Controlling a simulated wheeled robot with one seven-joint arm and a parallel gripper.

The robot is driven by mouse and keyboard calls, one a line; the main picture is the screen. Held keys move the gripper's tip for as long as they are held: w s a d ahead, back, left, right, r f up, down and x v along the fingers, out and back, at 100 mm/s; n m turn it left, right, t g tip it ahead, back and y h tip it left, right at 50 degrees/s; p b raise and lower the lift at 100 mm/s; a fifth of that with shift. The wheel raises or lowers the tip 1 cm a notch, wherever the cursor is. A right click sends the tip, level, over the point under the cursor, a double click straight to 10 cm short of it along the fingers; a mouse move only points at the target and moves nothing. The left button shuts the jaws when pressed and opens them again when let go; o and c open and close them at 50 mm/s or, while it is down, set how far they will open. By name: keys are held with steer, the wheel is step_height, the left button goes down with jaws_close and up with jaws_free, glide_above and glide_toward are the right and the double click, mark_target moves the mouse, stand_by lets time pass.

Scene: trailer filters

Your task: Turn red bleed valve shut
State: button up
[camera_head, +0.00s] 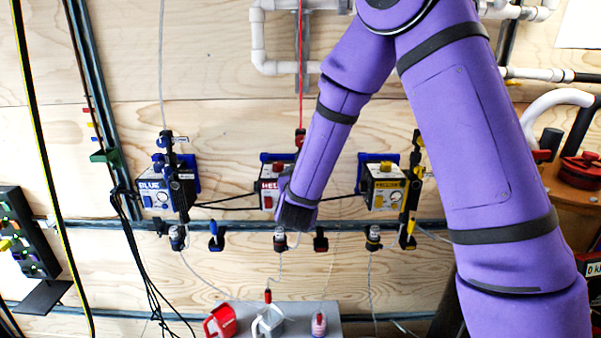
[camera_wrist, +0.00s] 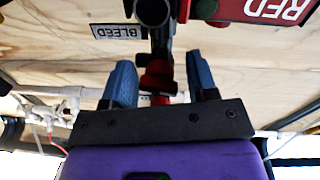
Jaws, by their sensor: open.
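In the wrist view, the red bleed valve (camera_wrist: 157,78) is below a dark round fitting, near a white "BLEED" label (camera_wrist: 119,32). My gripper (camera_wrist: 160,77) is open. Its two blue fingers stand on either side of the red valve, with visible gaps; I cannot tell whether either touches it. In the head view, my gripper (camera_head: 296,214) is in front of the red unit (camera_head: 268,199) and hides part of it. A small red-and-black fitting (camera_head: 321,240) shows just right of my gripper on the rail.
A blue unit (camera_head: 153,194) stands left and a yellow unit (camera_head: 386,187) right, with a blue handle (camera_head: 216,236) and a yellow handle (camera_head: 410,230) on the rail. Thin hoses hang below. A grey box (camera_head: 342,329) with red and white items stands at the bottom.

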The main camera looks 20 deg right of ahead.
steer(key=shift+w+d, duration=0.1)
steer(key=shift+w, duration=0.15)
steer(key=c, duration=0.7)
steer(key=shift+m, duration=1.5)
steer(key=shift+c, duration=0.2)
steer(key=o, duration=0.7)
steer(key=shift+o, duration=0.2)
steer(key=shift+s, duration=0.15)
steer(key=v, duration=1)
steer(key=shift+s+a, duration=0.2)
steer(key=shift+s, duration=0.1)
